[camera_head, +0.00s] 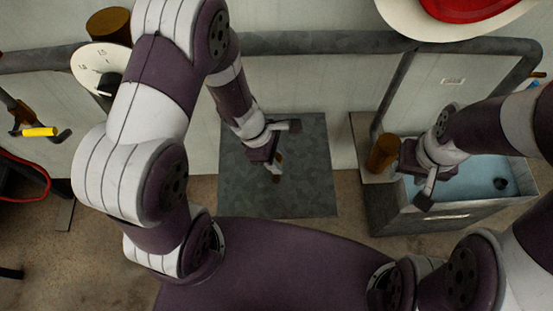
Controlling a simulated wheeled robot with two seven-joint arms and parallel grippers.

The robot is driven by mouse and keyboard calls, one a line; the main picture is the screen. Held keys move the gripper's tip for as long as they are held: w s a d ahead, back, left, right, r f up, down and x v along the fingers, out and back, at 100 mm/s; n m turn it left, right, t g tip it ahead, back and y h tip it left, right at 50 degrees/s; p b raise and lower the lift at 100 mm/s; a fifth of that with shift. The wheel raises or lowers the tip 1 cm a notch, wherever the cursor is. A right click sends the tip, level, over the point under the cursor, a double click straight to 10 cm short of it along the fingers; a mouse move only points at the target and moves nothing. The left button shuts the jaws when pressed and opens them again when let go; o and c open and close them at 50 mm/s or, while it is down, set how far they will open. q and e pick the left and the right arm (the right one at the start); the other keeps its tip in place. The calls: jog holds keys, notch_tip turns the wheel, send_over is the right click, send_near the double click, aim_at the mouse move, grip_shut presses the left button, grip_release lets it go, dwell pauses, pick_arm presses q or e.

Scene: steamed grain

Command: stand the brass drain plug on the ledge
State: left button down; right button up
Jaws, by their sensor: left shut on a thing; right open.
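My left gripper (277,152) is shut on a small brownish thing (278,160), which looks like the brass drain plug. It is mostly hidden by the fingers and shows only as a small patch above the grey mottled slab (240,190). I cannot tell whether it touches the slab. A narrow pale ledge (362,128) stands to the right, beside the water trough. My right gripper (424,178) is open and empty over the left end of the trough.
A brown cylinder (383,153) stands upright on the pale ledge, close to my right gripper. The grey trough (420,216) holds bluish water and a dark round thing (500,184). A grey pipe (320,42) runs along the wall. A white dial (98,68) is at upper left.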

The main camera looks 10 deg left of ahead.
pick_arm(q)
jog(key=shift+s+r, duration=0.15)
jog(key=shift+f, duration=0.2)
jog(key=c, duration=0.8)
grip_release()
jog(key=shift+r, duration=0.2)
jog(key=s+a+r+m+y+p, duration=0.1)
jog(key=a+r+m, duration=0.2)
jog(key=r+m, duration=0.2)
jog(key=s+a+r+m+t+y+p, duration=0.1)
jog(key=a+r+m+y+p, duration=0.1)
jog(key=r+m, duration=0.4)
jog(key=s+a+r+m+y+p, duration=0.1)
jog(key=a+r+m, duration=0.2)
jog(key=r+m, duration=0.3)
jog(key=shift+s+a+r+m, duration=0.15)
jog(key=shift+a+r+m, duration=0.15)
jog(key=shift+m, duration=0.5)
jog(key=shift+f, duration=0.1)
